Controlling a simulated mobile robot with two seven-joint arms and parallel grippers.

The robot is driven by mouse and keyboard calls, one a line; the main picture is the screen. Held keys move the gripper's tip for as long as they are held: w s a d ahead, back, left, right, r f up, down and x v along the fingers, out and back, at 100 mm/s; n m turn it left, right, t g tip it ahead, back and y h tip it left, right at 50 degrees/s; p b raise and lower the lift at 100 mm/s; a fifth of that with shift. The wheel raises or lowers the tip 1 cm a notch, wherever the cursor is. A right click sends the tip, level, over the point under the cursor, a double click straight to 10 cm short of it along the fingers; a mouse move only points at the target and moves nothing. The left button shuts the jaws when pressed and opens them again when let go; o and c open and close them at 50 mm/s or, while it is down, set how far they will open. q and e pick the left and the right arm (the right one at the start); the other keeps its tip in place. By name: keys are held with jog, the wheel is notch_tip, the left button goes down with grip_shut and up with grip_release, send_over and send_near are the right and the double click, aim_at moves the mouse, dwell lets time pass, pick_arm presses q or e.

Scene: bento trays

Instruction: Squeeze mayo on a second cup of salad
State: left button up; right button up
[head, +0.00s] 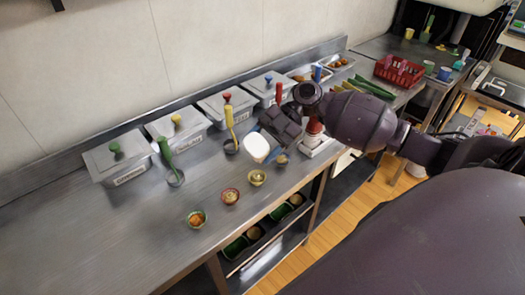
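My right gripper (280,128), on the arm coming in from the right, is over the counter. A white rounded object (257,147) is at its fingers, tilted; it looks like the mayo bottle, and its nozzle cannot be made out. Another small cup (281,159) sits just below the gripper. My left gripper is out of view.
Lidded grey containers (118,158) line the wall, with coloured-handled ladles (175,178) before them. A red and white item (315,138) stands beside my gripper. A red basket (398,71) is at the back right. The counter's left part (90,235) is clear.

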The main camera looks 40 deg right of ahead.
jog(key=shift+r, duration=0.75)
jog(key=shift+f, duration=0.1)
